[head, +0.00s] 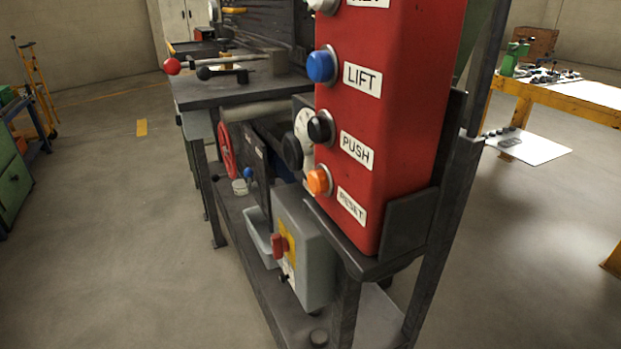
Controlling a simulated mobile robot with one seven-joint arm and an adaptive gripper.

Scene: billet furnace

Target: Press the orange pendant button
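The orange button (318,181) is the lowest button on the left face of a red pendant box (410,120), beside a label reading RESET. Above it on the same face are a black button (321,127) labelled PUSH and a blue button (321,66) labelled LIFT. A pale button (323,5) is partly cut off at the top edge. The box sits upright in a dark metal bracket. My gripper is not in view.
A grey box with a red rotary switch (280,246) stands below the pendant. A dark bench (215,90) with red and black ball-ended levers lies behind. A yellow-framed table (570,100) is at right. Open floor (120,230) lies at left, beside green cabinets (12,170).

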